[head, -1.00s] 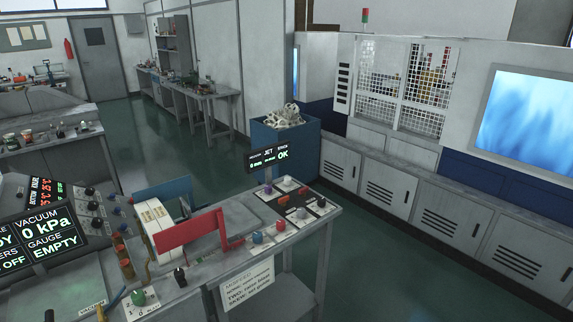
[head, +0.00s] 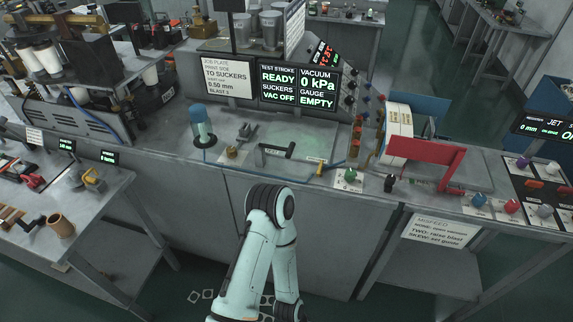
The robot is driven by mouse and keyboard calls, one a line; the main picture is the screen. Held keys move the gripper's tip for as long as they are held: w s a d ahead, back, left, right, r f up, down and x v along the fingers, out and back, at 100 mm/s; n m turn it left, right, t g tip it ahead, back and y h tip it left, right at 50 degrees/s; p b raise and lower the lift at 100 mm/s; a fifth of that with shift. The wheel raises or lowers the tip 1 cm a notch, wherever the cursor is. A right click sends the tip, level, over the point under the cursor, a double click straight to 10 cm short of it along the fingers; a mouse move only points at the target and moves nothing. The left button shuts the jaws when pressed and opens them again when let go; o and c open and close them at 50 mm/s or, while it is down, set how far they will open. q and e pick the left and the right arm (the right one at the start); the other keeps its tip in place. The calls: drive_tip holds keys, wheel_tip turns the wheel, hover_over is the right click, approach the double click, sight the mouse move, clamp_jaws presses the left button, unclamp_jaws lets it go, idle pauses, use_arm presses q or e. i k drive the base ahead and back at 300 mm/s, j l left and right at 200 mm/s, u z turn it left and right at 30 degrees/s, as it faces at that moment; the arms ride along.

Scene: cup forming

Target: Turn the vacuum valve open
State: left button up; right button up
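The vacuum valve shows as a small yellow lever (head: 321,169) on the front part of the bench top, right of the black handle (head: 276,150). A small label lies just left of the lever. The dark display (head: 300,86) behind it reads VACUUM 0 kPa, GAUGE EMPTY, SUCKERS VAC OFF and TEST STROKE READY. One of my pale green arms shows bent at the bottom middle, in front of the bench and apart from the lever. Neither of my grippers is in view.
A blue-green cylinder (head: 202,128) stands on the bench left of the valve. A green knob (head: 349,176) and a black knob (head: 389,183) sit to its right, near a red bracket (head: 424,152). A brass fitting (head: 232,152) is left of the black handle. Floor shows in front of the bench.

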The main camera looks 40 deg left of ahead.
sight(320, 172)
drive_tip(key=u, duration=1.1)
